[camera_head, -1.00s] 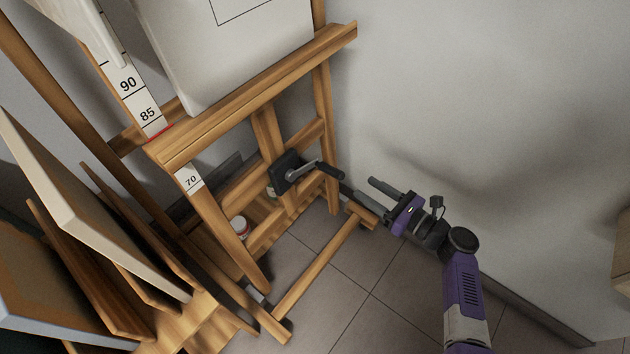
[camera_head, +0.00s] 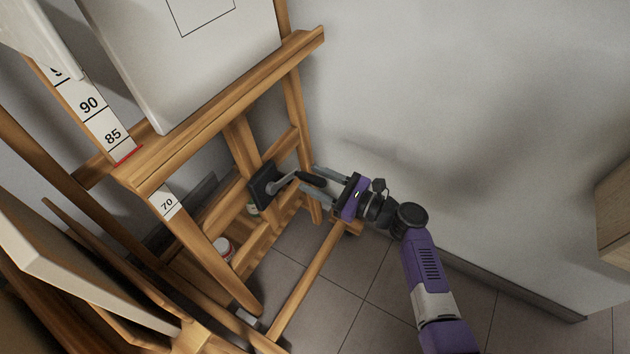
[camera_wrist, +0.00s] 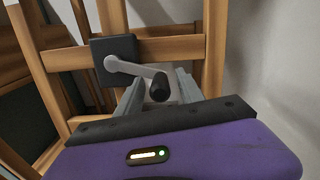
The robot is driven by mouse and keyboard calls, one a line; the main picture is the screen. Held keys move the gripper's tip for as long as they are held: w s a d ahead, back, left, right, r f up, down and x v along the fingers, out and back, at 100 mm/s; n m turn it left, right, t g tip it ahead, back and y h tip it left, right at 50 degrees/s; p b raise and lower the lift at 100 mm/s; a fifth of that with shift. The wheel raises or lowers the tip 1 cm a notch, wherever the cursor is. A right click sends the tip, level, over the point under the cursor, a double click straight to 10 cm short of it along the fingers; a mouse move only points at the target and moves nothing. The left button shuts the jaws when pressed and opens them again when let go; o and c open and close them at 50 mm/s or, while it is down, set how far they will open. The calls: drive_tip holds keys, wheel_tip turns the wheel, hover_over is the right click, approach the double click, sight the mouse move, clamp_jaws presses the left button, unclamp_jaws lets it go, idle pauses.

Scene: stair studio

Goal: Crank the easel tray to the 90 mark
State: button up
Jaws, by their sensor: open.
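The wooden easel has a tray (camera_head: 230,104) that carries a white canvas (camera_head: 190,60). A number scale (camera_head: 98,112) stands at the left; the red pointer (camera_head: 128,156) at the tray lies just below the 85 mark. The crank (camera_head: 284,184) has a dark gearbox, a grey arm and a black handle (camera_head: 312,179) pointing right; the handle also shows in the wrist view (camera_wrist: 159,86). My gripper (camera_head: 309,180) is open, its fingers either side of the handle's end in the head view. Whether they touch it I cannot tell.
Canvases and boards (camera_head: 80,270) lean at the lower left. A white wall (camera_head: 450,100) is close on the right. A wooden piece of furniture (camera_head: 614,215) stands at the right edge. A small jar (camera_head: 222,249) sits low behind the easel frame.

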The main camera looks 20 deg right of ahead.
clamp_jaws()
idle(1.5)
